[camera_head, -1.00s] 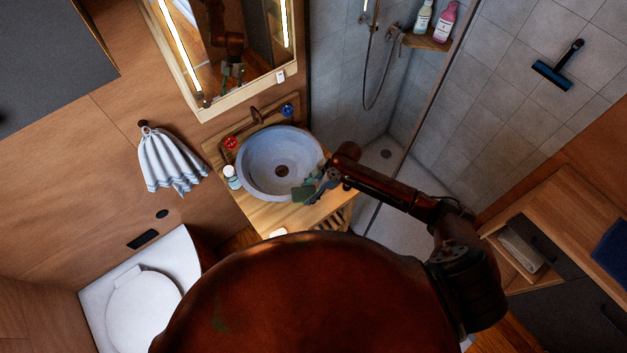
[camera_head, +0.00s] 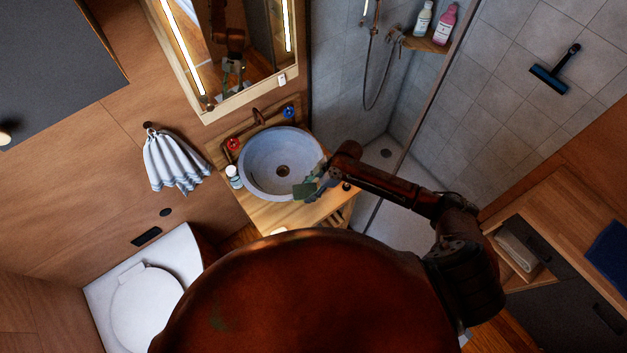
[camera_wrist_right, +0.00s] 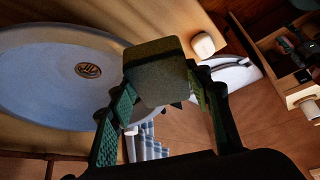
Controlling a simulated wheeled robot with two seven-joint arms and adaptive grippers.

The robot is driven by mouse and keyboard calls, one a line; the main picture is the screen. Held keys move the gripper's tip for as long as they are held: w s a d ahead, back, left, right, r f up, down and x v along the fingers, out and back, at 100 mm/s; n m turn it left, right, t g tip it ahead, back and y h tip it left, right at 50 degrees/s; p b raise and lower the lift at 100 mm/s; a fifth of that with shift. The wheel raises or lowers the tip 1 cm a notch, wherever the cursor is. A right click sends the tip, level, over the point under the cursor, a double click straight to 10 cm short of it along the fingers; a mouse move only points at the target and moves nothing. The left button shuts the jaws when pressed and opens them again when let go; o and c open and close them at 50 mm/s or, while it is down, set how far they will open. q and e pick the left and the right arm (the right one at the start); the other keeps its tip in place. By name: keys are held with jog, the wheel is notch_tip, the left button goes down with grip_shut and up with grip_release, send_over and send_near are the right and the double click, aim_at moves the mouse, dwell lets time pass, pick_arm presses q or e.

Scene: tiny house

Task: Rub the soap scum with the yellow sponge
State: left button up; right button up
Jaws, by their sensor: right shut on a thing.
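My right gripper (camera_head: 319,185) is shut on the sponge (camera_head: 303,190), which shows a green face in the head view. In the right wrist view the sponge (camera_wrist_right: 160,72) looks dark olive in the shade, between the two fingers of the gripper (camera_wrist_right: 153,98). The sponge is at the near right rim of the round grey-blue basin (camera_head: 258,168); I cannot tell whether it touches it. The basin also fills the left of the right wrist view (camera_wrist_right: 40,85). I cannot make out any soap scum. My left gripper is not in view.
The basin stands on a wooden counter (camera_head: 275,215) with a small white bottle (camera_head: 234,176) at its left. A mirror (camera_head: 262,40) hangs behind. A striped towel (camera_head: 175,160) and a toilet (camera_head: 148,300) are left; the shower (camera_head: 400,150) is right.

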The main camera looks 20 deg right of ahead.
notch_tip(320, 180, up, 2)
jog(key=shift+r, duration=1.75)
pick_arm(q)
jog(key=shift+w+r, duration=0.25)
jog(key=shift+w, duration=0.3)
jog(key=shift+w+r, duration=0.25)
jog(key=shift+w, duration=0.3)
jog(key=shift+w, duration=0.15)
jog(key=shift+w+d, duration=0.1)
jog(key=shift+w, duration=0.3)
